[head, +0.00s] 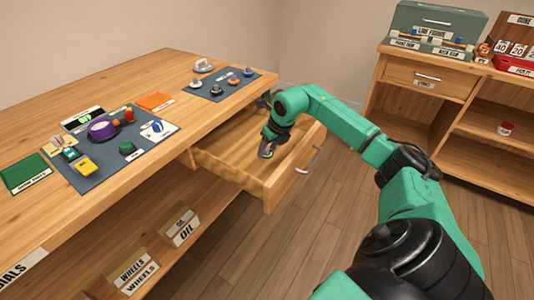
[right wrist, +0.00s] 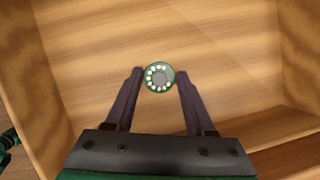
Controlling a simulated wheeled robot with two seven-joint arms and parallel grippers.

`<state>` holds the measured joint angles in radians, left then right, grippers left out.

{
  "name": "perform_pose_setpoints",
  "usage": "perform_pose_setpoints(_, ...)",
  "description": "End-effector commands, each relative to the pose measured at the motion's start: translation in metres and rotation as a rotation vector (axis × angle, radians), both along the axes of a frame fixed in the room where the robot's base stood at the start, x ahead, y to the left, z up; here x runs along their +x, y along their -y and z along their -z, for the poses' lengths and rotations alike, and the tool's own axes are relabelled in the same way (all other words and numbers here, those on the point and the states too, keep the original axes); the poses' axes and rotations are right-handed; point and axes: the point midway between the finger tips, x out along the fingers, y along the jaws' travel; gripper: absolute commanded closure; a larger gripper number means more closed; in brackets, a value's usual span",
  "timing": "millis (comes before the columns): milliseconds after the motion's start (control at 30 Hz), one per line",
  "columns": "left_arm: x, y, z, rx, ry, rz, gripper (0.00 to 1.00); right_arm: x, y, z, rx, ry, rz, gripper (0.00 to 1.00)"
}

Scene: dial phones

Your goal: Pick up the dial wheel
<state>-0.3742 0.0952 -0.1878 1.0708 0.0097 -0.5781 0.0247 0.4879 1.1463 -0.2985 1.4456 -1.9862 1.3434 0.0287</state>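The dial wheel (right wrist: 159,76) is a small round disc with a green rim, a ring of white finger holes and a grey centre. In the right wrist view it shows between the fingertips of my right gripper (right wrist: 160,73), over the wooden drawer floor. The fingers are apart, one on each side of the wheel, with no clear grip on it. In the head view my right gripper (head: 266,152) points down into the open drawer (head: 222,168), and it mostly hides the wheel. My left gripper is in neither view.
The drawer's front panel with its handle (head: 309,160) and its side walls surround my right gripper. Above it is the workbench (head: 120,84) with a dark mat (head: 215,93) of small parts. A shelf unit (head: 425,98) stands at the right; open floor lies between.

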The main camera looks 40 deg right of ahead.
Motion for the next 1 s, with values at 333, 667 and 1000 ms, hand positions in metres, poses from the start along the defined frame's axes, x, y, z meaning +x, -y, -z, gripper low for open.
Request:
perform_pose_setpoints(333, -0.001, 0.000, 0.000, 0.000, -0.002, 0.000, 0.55, 0.000, 0.000, -0.001, 0.000, 0.000, 0.000, 1.00)
perform_pose_setpoints(667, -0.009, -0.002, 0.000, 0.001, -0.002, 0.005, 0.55, 0.001, 0.000, -0.044, 0.000, 0.007, 0.000, 1.00)
perform_pose_setpoints(1000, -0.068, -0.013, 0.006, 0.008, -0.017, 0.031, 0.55, 0.001, 0.000, -0.170, 0.002, 0.006, 0.000, 1.00)
